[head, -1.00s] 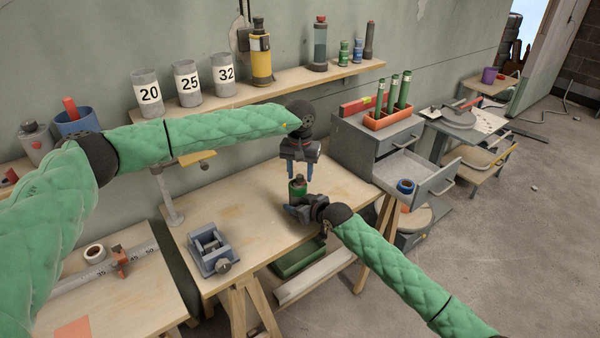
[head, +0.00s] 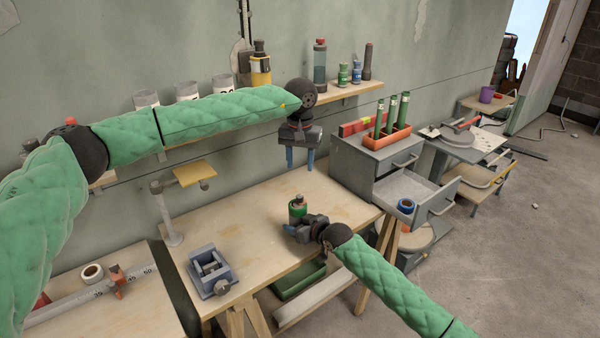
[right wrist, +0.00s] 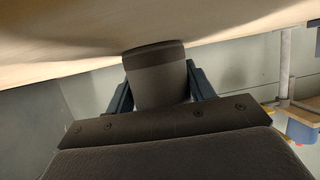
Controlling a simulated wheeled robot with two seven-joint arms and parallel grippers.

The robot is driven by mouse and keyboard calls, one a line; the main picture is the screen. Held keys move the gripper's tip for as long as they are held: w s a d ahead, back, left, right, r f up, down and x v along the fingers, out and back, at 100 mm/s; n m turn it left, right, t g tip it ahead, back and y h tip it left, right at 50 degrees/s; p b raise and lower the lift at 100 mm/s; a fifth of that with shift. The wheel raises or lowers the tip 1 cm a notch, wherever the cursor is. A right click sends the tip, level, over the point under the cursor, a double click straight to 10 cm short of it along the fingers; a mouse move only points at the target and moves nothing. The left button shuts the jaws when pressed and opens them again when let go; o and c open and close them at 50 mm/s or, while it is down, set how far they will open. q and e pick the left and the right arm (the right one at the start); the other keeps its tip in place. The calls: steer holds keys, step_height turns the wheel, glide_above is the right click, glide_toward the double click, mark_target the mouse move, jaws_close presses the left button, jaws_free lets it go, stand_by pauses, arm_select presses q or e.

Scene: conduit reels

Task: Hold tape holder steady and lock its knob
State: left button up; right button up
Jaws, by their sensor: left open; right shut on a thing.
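A blue-grey device with a round knob (head: 210,270), which looks like the tape holder, stands on the workbench left of my grippers. Neither gripper touches it. My left gripper (head: 303,160) is open and empty, pointing down above the canister with a clear gap.
A small yellow platform on a stand (head: 195,172) rises behind the device. A grey drawer cabinet (head: 370,160) with an open drawer holding a blue tape roll (head: 405,206) stands to the right. The bench top (head: 250,205) is bare between the device and canister.

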arm_select(q)
steer(key=shift+r, duration=0.35)
arm_select(e)
steer(key=o, duration=1.2)
